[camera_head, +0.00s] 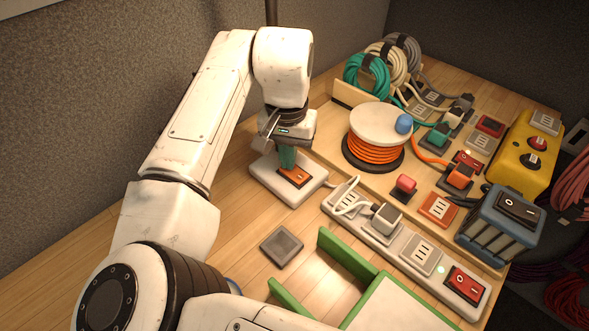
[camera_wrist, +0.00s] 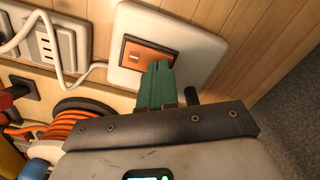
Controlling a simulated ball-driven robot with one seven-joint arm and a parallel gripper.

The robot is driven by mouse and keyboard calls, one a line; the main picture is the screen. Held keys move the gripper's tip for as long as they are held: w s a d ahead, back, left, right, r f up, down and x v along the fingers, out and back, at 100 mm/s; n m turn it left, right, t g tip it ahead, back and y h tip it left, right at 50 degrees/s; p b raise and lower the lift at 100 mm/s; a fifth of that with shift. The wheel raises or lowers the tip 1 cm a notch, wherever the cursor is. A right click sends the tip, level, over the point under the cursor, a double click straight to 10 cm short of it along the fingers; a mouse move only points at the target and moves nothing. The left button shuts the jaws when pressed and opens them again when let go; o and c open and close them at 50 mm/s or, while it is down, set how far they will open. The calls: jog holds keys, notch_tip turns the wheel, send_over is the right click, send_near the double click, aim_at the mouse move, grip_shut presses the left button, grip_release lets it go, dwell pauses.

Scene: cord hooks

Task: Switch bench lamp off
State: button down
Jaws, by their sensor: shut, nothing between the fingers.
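The bench lamp's white square base (camera_head: 264,184) stands on the wooden bench, left of the power strip. An orange rocker switch (camera_head: 298,177) in a dark frame is set in its top. My gripper (camera_head: 288,166) points down over the base with its green fingers shut and empty, tips at the switch's far edge. In the wrist view the white base (camera_wrist: 205,45) and orange switch (camera_wrist: 145,57) show beyond the green fingers (camera_wrist: 158,68), which cover part of the switch. I cannot tell whether the tips touch it.
A power strip (camera_head: 395,246) with plugs and a red switch (camera_head: 466,284) lies right of the base, joined to it by a white cord. An orange cable reel (camera_head: 374,152) stands behind. A dark square pad (camera_head: 282,246) and green-edged tray (camera_head: 345,258) lie in front.

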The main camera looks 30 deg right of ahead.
jog(key=shift+f, duration=0.2)
jog(key=shift+r, duration=0.1)
jog(key=shift+r+p, duration=3.4)
